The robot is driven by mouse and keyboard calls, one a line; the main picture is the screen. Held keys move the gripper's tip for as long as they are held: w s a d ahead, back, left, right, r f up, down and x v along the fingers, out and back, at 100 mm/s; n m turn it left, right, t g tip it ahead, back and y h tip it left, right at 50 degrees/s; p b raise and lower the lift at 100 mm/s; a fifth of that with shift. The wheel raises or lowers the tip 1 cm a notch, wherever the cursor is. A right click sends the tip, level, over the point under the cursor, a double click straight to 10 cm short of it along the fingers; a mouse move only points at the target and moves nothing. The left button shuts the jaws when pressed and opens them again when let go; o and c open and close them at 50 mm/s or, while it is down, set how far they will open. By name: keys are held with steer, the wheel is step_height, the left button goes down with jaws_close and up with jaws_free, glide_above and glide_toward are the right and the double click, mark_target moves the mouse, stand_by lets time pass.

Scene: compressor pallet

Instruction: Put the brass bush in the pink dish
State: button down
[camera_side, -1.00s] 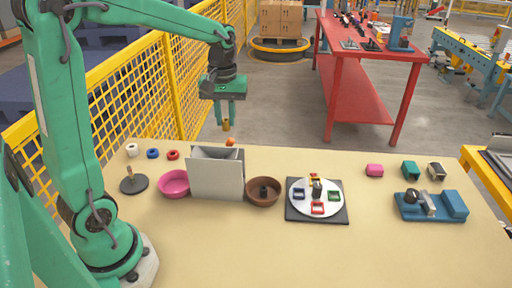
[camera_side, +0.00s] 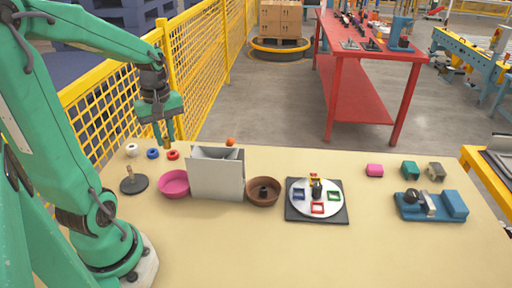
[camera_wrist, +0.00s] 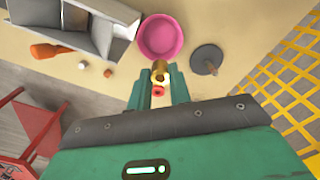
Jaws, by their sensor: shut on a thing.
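My gripper (camera_side: 165,142) is shut on the brass bush (camera_side: 167,143) and holds it in the air above the back left of the table. In the wrist view the bush (camera_wrist: 160,68) sits between the fingertips of my gripper (camera_wrist: 160,78). The pink dish (camera_side: 174,184) stands on the table at the left, against the grey box's left side, and looks empty. In the wrist view the dish (camera_wrist: 161,38) lies just beyond the bush. In the side view the bush is behind and above the dish, apart from it.
A grey upright box (camera_side: 216,174) stands right of the dish, with a brown bowl (camera_side: 256,198) beyond it. A dark disc with a peg (camera_side: 134,184) stands left of the dish. White (camera_side: 131,150), blue (camera_side: 152,154) and red (camera_side: 173,155) rings lie behind it.

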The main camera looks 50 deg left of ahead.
mark_target(168, 147)
steer(key=shift+f, duration=2.55)
steer(key=shift+f, duration=2.9)
steer(key=shift+f, duration=0.1)
steer(key=shift+f, duration=1.95)
steer(key=shift+f, duration=0.2)
steer(key=c, duration=1.3)
jaws_free()
steer(key=shift+r, duration=0.2)
